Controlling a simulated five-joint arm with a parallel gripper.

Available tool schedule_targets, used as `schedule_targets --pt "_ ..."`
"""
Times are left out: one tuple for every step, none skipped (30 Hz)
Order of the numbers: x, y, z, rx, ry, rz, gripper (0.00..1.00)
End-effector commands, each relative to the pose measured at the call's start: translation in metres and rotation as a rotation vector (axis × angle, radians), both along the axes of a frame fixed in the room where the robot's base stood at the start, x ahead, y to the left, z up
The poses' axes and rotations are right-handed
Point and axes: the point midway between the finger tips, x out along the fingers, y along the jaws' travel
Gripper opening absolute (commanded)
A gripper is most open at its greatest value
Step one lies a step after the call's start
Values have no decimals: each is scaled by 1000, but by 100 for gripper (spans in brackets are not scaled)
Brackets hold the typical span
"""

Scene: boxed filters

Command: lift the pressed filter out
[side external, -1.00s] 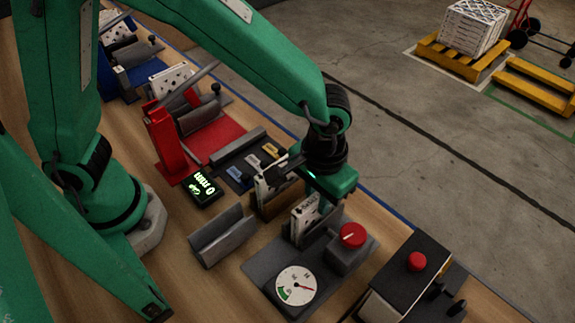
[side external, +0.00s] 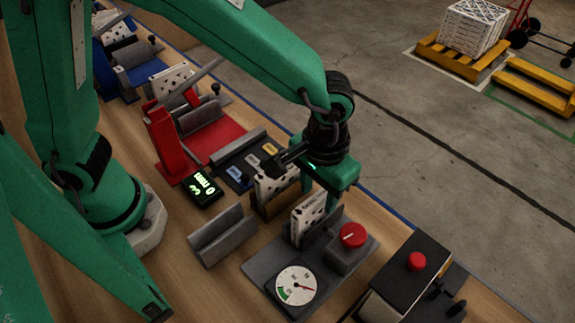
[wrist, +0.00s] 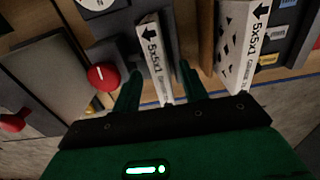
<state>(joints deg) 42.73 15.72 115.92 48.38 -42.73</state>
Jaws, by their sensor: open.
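A white patterned filter (side external: 306,218) stands upright in the grey fixture (side external: 262,268) with the round dial and red knob. Its top edge, marked 5x5x1 with an arrow, shows in the wrist view (wrist: 156,62). My gripper (side external: 320,192) is over this filter, fingers pointing down. In the wrist view my gripper (wrist: 159,88) is open, with one finger to each side of the filter's edge and gaps between. The filter's lower part is hidden in the fixture.
Another 5x5x1 filter (wrist: 236,45) stands close to the right in the wrist view, in a brown holder (side external: 272,210). A red knob (side external: 352,235) and a black box with a red button (side external: 417,262) stand near. An empty grey holder (side external: 222,237) is left.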

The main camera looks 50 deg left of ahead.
Motion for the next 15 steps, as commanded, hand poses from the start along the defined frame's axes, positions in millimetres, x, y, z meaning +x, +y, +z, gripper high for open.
schedule_targets --pt "1 -1 8 -3 -3 0 43" --pt "1 -1 12 -3 -3 0 43" --pt "1 -1 17 -3 -3 0 43" --pt "1 -1 21 -3 -3 0 43" --pt "1 -1 25 -3 -4 0 43" --pt "0 0 30 -3 -3 0 43" --pt "1 0 34 -3 -3 0 43" --pt "1 -1 38 -3 -3 0 43" --pt "0 0 42 -2 -2 0 43" --pt "1 -1 45 -3 -3 0 43" --pt "0 0 48 -2 -2 0 43" --pt "0 0 51 -1 -1 0 43" --pt "0 0 53 -1 -2 0 43" --pt "0 0 54 -2 -2 0 43" --pt "0 0 56 -1 -1 0 43"
